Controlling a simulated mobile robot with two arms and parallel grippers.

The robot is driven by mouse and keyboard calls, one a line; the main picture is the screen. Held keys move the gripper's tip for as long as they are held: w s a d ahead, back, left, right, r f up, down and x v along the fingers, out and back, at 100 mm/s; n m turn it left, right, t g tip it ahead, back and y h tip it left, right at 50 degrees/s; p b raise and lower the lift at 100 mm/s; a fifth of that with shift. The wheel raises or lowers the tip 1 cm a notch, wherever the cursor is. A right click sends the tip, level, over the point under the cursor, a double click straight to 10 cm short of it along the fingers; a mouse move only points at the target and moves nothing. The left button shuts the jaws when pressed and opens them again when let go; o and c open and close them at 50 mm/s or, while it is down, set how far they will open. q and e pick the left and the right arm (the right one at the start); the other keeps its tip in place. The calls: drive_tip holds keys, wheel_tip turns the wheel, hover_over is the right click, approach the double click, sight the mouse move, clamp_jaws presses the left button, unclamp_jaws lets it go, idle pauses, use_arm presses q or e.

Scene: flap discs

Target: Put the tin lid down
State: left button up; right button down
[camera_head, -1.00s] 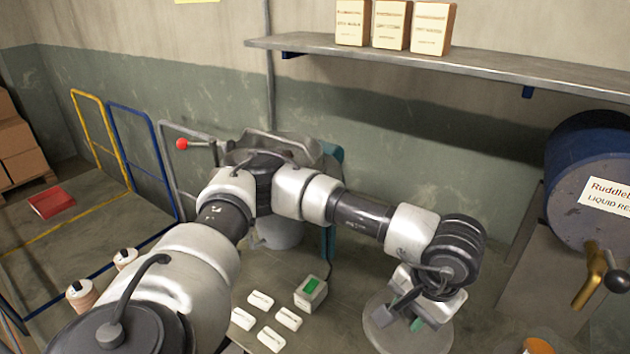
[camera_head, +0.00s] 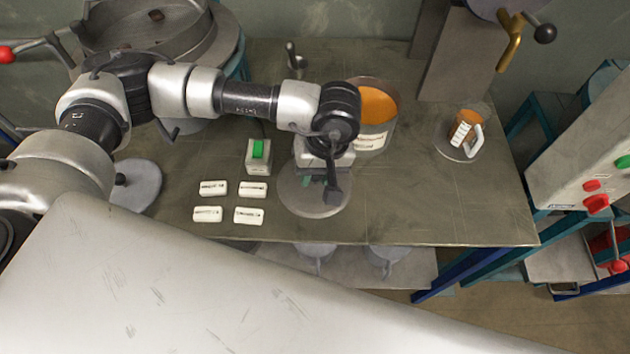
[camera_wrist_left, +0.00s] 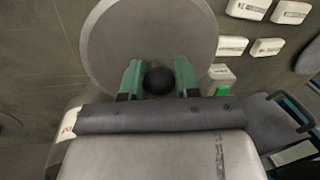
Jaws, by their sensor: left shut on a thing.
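My left gripper (camera_head: 328,180) points down and is shut on the black knob (camera_wrist_left: 158,80) of the tin lid. The knob sits between the two green fingers in the left wrist view. The tin lid (camera_head: 313,199) is a flat grey disc, also seen in the wrist view (camera_wrist_left: 140,35). It lies level over the front part of the worktable (camera_head: 420,205); I cannot tell whether it touches the top. The open tin (camera_head: 388,125) with orange contents stands behind it, partly hidden by my wrist. My right gripper is not in view.
A box with a green button (camera_head: 258,160) and several white labelled blocks (camera_head: 250,214) lie left of the lid. Another grey disc with a knob (camera_head: 143,185) is farther left. The table between lid and right edge is clear.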

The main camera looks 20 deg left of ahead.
sight(315, 184)
use_arm(q)
drive_tip(key=shift+a+f, duration=0.1)
drive_tip(key=shift+f, duration=0.55)
wheel_tip(315, 184, down, 3)
drive_tip(key=shift+r+p, duration=0.1)
drive_tip(key=shift+p, duration=0.3)
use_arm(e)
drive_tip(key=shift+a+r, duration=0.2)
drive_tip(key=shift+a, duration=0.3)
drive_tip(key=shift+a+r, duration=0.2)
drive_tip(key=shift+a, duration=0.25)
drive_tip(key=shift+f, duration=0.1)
use_arm(q)
drive_tip(key=shift+f+b, duration=0.25)
drive_tip(key=shift+b, duration=0.1)
drive_tip(key=o, duration=0.7)
drive_tip(key=shift+o, duration=1.3)
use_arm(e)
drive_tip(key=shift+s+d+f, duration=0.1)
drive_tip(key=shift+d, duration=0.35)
use_arm(q)
drive_tip(key=shift+r, duration=0.1)
